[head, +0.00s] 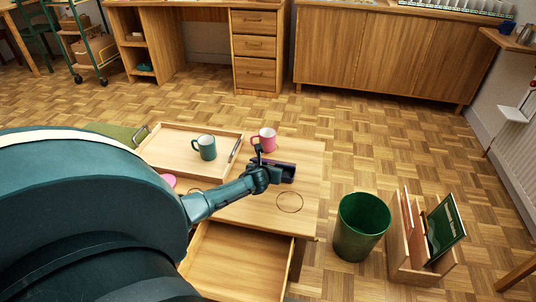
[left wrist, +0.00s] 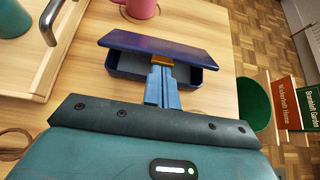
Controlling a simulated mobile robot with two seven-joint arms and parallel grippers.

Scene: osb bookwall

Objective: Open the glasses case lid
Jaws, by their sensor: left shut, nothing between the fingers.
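The glasses case (left wrist: 118,66) is dark blue-purple and sits on the small wooden table (head: 305,160); it also shows in the head view (head: 287,169), partly behind my gripper. Its lid (left wrist: 160,46) is raised at the near side, leaving a gap that shows the grey inside. A small orange-brown tab (left wrist: 162,58) is at the middle of the lid's near edge. My left gripper (left wrist: 163,72) is shut and empty, with its fingertips at the opening, just by the tab. Whether they touch the lid is unclear. My right gripper is not in view.
A wooden tray (head: 165,151) with a green mug (head: 204,148) lies left of the case. A pink mug (head: 266,136) stands behind the case. The table's drawer (head: 235,262) is open. A green bin (head: 360,225) and a book crate (head: 408,262) stand on the floor at right.

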